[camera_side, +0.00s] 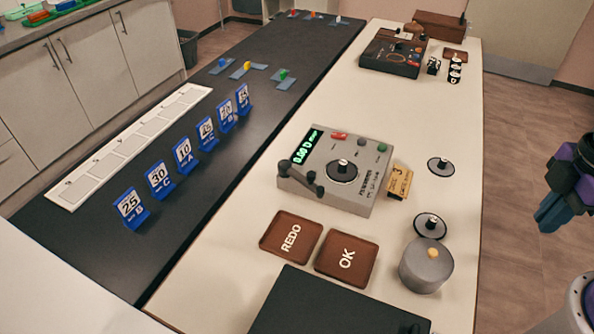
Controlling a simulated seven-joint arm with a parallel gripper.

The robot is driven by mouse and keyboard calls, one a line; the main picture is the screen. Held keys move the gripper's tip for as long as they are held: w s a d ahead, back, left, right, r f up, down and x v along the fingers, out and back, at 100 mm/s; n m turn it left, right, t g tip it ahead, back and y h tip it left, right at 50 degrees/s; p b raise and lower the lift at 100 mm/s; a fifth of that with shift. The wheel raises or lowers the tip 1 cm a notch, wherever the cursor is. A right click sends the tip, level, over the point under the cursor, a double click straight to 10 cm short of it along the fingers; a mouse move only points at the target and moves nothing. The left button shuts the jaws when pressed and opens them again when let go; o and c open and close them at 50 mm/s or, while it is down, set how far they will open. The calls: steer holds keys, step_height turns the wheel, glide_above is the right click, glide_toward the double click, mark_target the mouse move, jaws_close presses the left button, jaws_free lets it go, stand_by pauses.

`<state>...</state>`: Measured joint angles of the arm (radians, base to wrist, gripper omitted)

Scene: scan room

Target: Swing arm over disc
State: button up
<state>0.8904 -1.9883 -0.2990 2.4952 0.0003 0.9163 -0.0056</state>
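A grey instrument (368,189) with a green display reading about 0.00 D stands on the white table. A black disc (341,171) with a silver-topped knob sits on its top. A dark swing arm (302,176) with rounded knobs lies at the instrument's left front corner, beside the disc and not over it. My gripper (553,212), purple and blue, is at the right edge, beyond the table's right side and well apart from the instrument. It is partly cut off by the frame, and its finger opening is not clear.
Numbered blue stands (160,179) line the dark counter at left.

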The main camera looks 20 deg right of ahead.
mark_target(300, 174)
steer(key=w+a+r+n, duration=0.1)
steer(key=w+a+n, duration=0.1)
steer(key=w+a, duration=0.3)
steer(key=w+a+n+h, duration=0.1)
steer(key=w+a, duration=0.4)
steer(key=a, duration=0.1)
steer(key=w+a+r+n, duration=0.1)
steer(key=w+a+n, duration=0.1)
steer(key=w+a, duration=0.3)
steer(key=shift+a+r+n+t+h, duration=0.3)
steer(key=shift+a+t, duration=0.1)
steer(key=shift+a, duration=0.1)
jaws_close()
steer(key=w+a+f+n+h, duration=0.1)
steer(key=w+a+f+n, duration=0.1)
steer(key=w+a, duration=0.4)
steer(key=w+a+f+n+t+h, duration=0.1)
steer(key=w+a+n, duration=0.3)
steer(key=a, duration=0.7)
steer(key=shift+w+a+f+n, duration=0.35)
steer(key=shift+w+f, duration=0.5)
steer(key=shift+w, duration=0.45)
